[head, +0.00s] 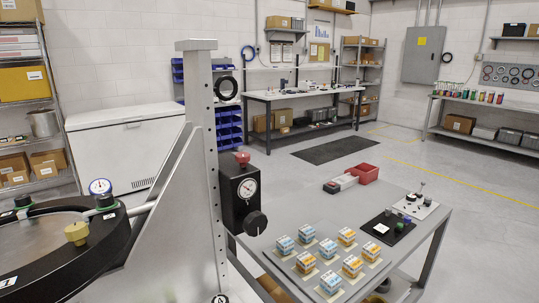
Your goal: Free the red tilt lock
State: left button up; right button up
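A red knob (242,158), which looks like the red tilt lock, sits on top of a black box (238,190). The box is fixed to the right side of an upright grey metal post (202,130). No gripper shows in this view, and nothing is seen touching the red knob.
A grey table (420,215) stands right of the post. Open floor (460,165) lies beyond.

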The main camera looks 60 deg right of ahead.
aim_at(243, 157)
jog(key=z, duration=1.45)
